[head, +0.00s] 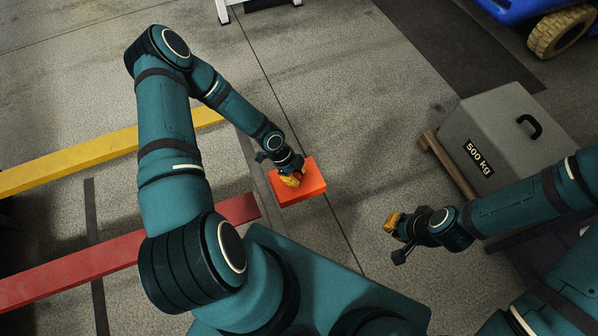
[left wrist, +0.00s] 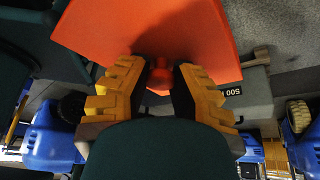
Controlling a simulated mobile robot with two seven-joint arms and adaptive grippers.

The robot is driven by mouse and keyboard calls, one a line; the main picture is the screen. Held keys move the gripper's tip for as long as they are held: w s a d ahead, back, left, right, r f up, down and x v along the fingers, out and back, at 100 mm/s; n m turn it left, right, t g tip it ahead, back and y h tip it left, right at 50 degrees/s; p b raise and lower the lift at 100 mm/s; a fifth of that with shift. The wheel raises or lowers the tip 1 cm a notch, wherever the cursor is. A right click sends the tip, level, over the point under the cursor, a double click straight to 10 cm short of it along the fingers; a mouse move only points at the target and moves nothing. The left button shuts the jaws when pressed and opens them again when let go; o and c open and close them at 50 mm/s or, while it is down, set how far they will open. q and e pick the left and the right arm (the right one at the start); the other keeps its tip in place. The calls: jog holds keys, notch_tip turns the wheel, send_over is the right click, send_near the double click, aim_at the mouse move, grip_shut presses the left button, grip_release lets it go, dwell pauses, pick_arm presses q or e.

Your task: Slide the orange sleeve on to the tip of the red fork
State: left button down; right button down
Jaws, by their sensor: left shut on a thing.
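The orange sleeve (head: 314,184) is a boxy block just right of the red fork's tip, with a gap of floor between them. My left gripper (head: 291,178) is over its top. In the left wrist view the fingers are shut on a small orange knob (left wrist: 160,78) on the sleeve (left wrist: 200,30). The red fork (head: 80,268) comes in from the left edge, passes behind my left arm and ends at its tip (head: 238,209). The sleeve's opening is hidden. My right gripper (head: 392,224) is apart from both, to the right; its finger gap is unclear.
A yellow fork (head: 70,167) lies beyond the red one, partly behind my left arm. A grey 500 kg weight (head: 490,125) stands on wooden beams (head: 447,165) at the right. A blue vehicle with a yellow wheel (head: 560,32) is at top right. The middle floor is clear.

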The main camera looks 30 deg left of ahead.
aim_at(277, 184)
pick_arm(q)
jog(key=f, duration=0.1)
jog(key=s+f+b, duration=0.1)
jog(key=f, duration=0.1)
jog(key=a+f+b, duration=0.1)
jog(key=shift+s+f, duration=0.15)
jog(key=shift+f, duration=0.15)
jog(key=shift+s+a+f, duration=0.15)
jog(key=shift+s+a, duration=0.8)
jog(key=shift+s, duration=0.1)
jog(key=shift+s+a, duration=0.25)
jog(key=shift+s, duration=0.05)
jog(key=shift+s, duration=0.1)
jog(key=shift+s+a, duration=1.3)
jog(key=shift+s, duration=0.2)
